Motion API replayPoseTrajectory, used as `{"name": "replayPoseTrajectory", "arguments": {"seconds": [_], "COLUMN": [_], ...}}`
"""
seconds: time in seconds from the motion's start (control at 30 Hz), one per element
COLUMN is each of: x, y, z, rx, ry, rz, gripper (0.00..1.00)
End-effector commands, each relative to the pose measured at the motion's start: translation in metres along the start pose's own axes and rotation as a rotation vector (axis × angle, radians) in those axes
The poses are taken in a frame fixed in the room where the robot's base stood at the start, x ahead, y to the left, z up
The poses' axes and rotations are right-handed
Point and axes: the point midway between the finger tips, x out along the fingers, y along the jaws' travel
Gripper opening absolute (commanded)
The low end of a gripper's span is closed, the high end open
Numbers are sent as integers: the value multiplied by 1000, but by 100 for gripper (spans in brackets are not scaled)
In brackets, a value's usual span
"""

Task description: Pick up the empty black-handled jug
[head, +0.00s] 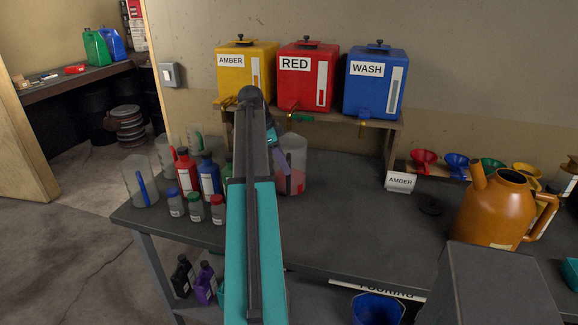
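I cannot make out a black handle on any jug. Clear jugs with coloured handles stand at the bench's left end: one with a blue handle (143,187), one with a red handle (172,152) and one with a green handle (198,138). Another clear jug (295,150) stands mid-bench, partly behind my arm, with something pinkish red low in it; its handle is hidden. My arm reaches forward over the bench. A small teal and dark part of its far end shows beside that jug. My gripper's fingers are hidden behind my arm.
Yellow (258,66), red (322,80) and blue (388,85) tanks stand on a shelf (365,122). Red (187,172) and blue (209,177) bottles and small jars crowd the bench's left. An orange can (495,210) and funnels (457,165) stand right. The bench's middle right (350,215) is clear.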

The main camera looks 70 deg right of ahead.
Motion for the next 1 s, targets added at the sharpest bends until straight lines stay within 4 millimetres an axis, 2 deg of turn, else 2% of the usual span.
{"name": "replayPoseTrajectory", "arguments": {"seconds": [0.4,1.0], "x": [38,40], "y": [3,2], "z": [1,2], "rx": [-1,-3], "ry": [-1,0], "rz": [1,0], "gripper": [22,22]}}
